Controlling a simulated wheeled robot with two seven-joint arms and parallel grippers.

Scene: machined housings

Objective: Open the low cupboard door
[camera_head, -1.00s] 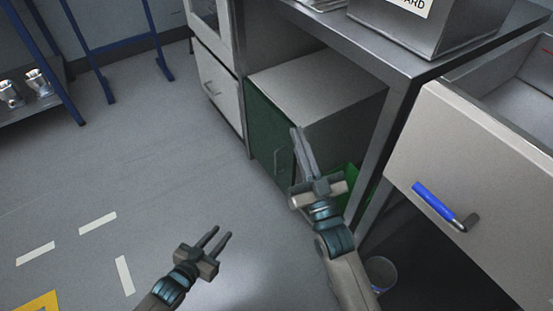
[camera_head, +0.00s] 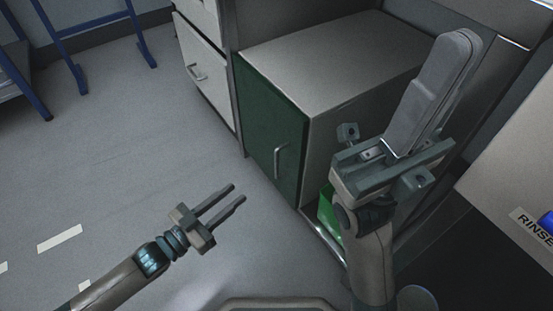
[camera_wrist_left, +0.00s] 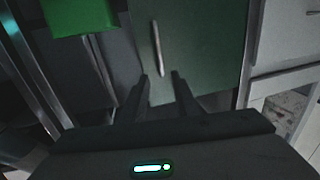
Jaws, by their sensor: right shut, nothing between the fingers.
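The low cupboard (camera_head: 330,70) is a grey box with a dark green door (camera_head: 268,120), which looks closed. A vertical metal bar handle (camera_head: 279,160) is on the door's right side. In the left wrist view the handle (camera_wrist_left: 157,48) stands ahead of my left gripper (camera_wrist_left: 160,82), roughly between the line of its fingers. My left gripper (camera_head: 238,194) is open and empty, in front of and below the handle in the head view, apart from it. My right gripper (camera_head: 465,40) is shut and empty, raised to the right of the cupboard and hiding part of its side.
A bright green bin (camera_head: 328,212) sits right of the cupboard, beside a metal frame. White drawers (camera_head: 205,75) stand left of the door. The floor left of the door is clear.

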